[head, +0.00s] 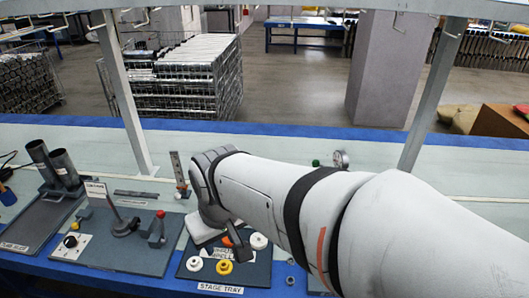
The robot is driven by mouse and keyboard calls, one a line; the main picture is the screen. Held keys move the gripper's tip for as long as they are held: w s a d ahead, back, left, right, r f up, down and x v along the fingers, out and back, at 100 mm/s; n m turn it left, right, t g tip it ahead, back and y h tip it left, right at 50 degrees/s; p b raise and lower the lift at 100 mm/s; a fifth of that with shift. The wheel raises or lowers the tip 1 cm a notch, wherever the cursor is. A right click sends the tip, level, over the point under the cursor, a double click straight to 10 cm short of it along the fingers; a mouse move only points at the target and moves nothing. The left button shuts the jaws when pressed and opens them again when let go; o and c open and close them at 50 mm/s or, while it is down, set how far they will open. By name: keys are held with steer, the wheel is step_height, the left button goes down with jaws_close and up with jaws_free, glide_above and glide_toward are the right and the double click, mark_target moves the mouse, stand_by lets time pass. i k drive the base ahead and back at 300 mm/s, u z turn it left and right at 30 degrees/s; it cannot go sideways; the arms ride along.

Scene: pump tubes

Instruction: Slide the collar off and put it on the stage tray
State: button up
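The stage tray (220,273) is a dark tray at the bench's front edge, with a "STAGE TRAY" label along its front. An orange ring and several white ring-shaped pieces lie on it. My gripper (240,246) is low over the tray's back part, beside the white pieces. Its dark finger parts show, but the wrist and forearm cover much of it, so its opening and any grip are hidden. I cannot make out with certainty which piece is the collar. A small grey ring (290,281) lies right of the tray.
Left of the tray, a dark board holds a thin rod on a round base (124,227) and a red-knobbed lever (158,229). Two dark tubes (64,166) stand farther left. A gauge (341,159) stands behind my arm. A frame post (124,95) rises behind the boards.

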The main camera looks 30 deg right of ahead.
mark_target(256, 270)
steer(key=u, duration=0.15)
steer(key=k, duration=1.05)
steer(key=z, duration=1.85)
steer(key=i, duration=1)
steer(key=z, duration=0.05)
